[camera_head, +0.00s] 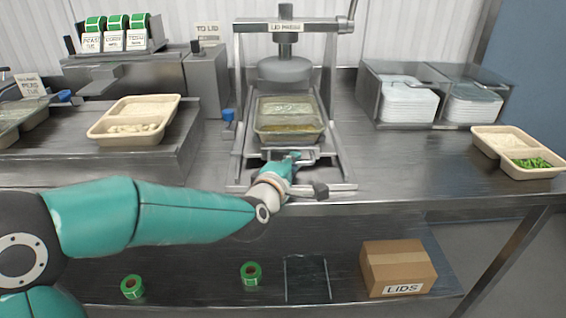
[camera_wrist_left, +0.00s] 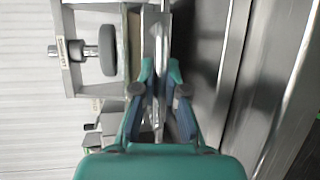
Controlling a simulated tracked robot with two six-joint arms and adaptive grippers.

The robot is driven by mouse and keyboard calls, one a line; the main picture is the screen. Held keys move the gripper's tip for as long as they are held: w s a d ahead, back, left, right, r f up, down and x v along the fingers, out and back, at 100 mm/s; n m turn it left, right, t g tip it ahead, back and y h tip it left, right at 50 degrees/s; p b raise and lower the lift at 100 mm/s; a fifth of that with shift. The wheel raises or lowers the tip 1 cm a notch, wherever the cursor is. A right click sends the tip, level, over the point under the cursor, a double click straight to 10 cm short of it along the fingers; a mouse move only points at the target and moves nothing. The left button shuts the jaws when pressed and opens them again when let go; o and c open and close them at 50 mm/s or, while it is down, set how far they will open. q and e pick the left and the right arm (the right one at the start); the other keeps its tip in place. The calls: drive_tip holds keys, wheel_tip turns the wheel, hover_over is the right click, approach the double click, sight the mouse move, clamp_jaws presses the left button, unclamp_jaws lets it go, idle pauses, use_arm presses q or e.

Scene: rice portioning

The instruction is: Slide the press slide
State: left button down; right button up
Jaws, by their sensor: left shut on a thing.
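The lid press (camera_head: 285,68) stands at the back middle of the counter, its round plunger above. Its slide (camera_head: 290,146) sits at the front of the press frame and carries a two-compartment tray (camera_head: 263,128) with a lid-like cover over it. My left gripper (camera_head: 293,158) is at the front edge of the slide. In the left wrist view the gripper (camera_wrist_left: 160,90) is shut on a metal bar of the slide (camera_wrist_left: 156,45). The round press plunger (camera_wrist_left: 106,50) shows at left there. My right gripper is not in view.
A tray with two foods (camera_head: 134,119) sits on the scale platform at left. Clear bins with lids (camera_head: 403,92) stand right of the press. Another tray (camera_head: 518,151) with green beans is at the far right. A box marked LIDS (camera_head: 397,268) is on the shelf below.

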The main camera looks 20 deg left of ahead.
use_arm(q)
drive_tip(key=s+d+b, duration=0.1)
drive_tip(key=s+d, duration=0.2)
drive_tip(key=s, duration=0.4)
drive_tip(key=shift+s+f, duration=0.15)
drive_tip(key=shift+f, duration=0.2)
drive_tip(key=c, duration=1.2)
unclamp_jaws()
drive_tip(key=shift+r, duration=0.15)
drive_tip(key=shift+r, duration=0.1)
